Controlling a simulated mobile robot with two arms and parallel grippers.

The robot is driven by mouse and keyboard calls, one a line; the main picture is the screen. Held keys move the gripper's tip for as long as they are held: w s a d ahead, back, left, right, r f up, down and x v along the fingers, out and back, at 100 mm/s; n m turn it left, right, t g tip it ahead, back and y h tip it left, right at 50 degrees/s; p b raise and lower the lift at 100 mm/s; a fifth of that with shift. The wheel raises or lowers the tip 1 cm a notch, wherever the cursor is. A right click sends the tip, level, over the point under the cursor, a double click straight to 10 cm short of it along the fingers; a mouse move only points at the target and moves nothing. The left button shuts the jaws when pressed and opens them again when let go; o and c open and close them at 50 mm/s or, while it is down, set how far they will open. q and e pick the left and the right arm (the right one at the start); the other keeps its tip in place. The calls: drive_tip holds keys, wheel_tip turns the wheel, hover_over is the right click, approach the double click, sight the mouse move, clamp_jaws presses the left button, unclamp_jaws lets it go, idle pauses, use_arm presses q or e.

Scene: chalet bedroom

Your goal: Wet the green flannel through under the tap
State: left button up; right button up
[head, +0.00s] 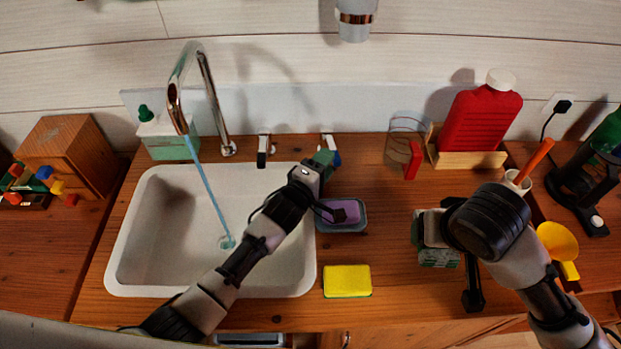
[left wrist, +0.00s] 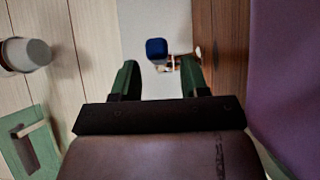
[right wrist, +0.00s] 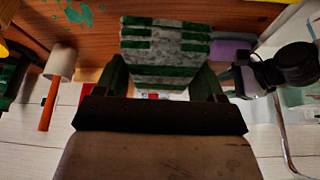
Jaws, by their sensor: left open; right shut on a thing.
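A green-and-pale striped cloth, which looks like the green flannel (head: 437,254), is in my right gripper (head: 436,232). It shows between the fingers (right wrist: 164,78) in the right wrist view, where the flannel (right wrist: 165,48) looks folded. It is over the counter, right of the sink. The tap (head: 205,95) runs a thin blue stream (head: 208,190) into the white sink (head: 125,235). My left gripper (head: 324,163) is open at the right tap handle (head: 329,143). In the left wrist view a blue knob (left wrist: 156,47) shows ahead, between the open fingers (left wrist: 160,82); contact is unclear.
A purple soap (head: 347,210) in a dish and a yellow sponge (head: 347,281) lie between the sink and the flannel. The sink basin is empty except for water.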

use_arm(q)
drive_tip(key=v, duration=0.7)
drive_tip(key=shift+s+a+r, duration=0.1)
drive_tip(key=shift+s, duration=0.15)
